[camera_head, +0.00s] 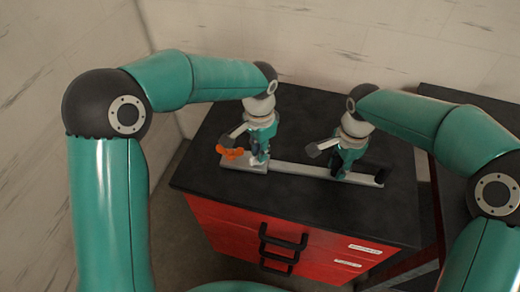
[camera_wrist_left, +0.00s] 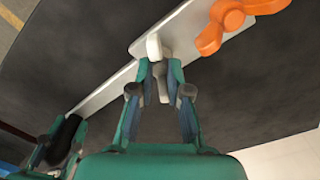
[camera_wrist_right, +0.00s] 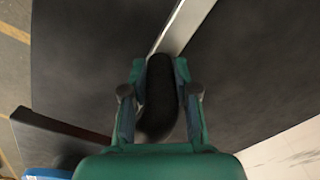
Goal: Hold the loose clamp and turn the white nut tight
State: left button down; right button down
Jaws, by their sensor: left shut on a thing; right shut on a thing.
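The clamp looks like a long pale bar (camera_head: 300,171) lying on the black cabinet top, with a wider plate at its left end and a black grip (camera_head: 379,178) at its right end. An orange winged part (camera_head: 229,152) sits on the left plate; it also shows in the left wrist view (camera_wrist_left: 235,20). My left gripper (camera_head: 259,163) is shut at the white nut (camera_wrist_left: 154,46), beside the orange part. A grey stem shows between its fingers. My right gripper (camera_head: 340,176) is shut on the black grip, which fills the space between its fingers in the right wrist view (camera_wrist_right: 160,95).
The black top (camera_head: 215,135) is clear behind and in front of the bar. The red cabinet (camera_head: 240,235) has dark handles on its front. Another dark surface (camera_head: 480,110) stands to the right. Pale walls rise at the back and left.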

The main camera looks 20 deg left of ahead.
pick_arm(q)
jog(key=m, duration=0.4)
jog(key=shift+w+r+m, duration=0.1)
jog(key=shift+m, duration=0.2)
pick_arm(e)
jog(key=shift+s+f, duration=0.1)
jog(key=shift+f, duration=0.05)
pick_arm(q)
jog(key=m, duration=0.3)
jog(key=shift+m, duration=0.4)
jog(key=m, duration=0.4)
jog(key=shift+a, duration=0.1)
jog(key=shift+m, duration=1.4)
jog(key=c, duration=1.1)
grip_release()
jog(key=shift+c, duration=0.2)
